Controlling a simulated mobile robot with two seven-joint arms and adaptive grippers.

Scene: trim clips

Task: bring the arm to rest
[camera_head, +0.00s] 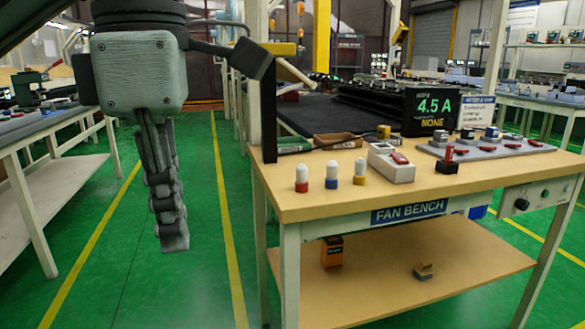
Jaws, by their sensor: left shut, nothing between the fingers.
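My left gripper (173,240) hangs in the left half of the head view, fingers pointing down and pressed together with nothing between them. It is over the green floor, left of the fan bench (285,205) and apart from it. Its grey housing and dark wrist show above the fingers. My right gripper does not show.
On the bench stand small red, blue and yellow based pieces (331,172), a white box with a red switch (392,163), a grey strip with red levers (487,147) and a display reading 4.5 A (432,108). Another table (40,125) is at left. Green aisle floor lies between.

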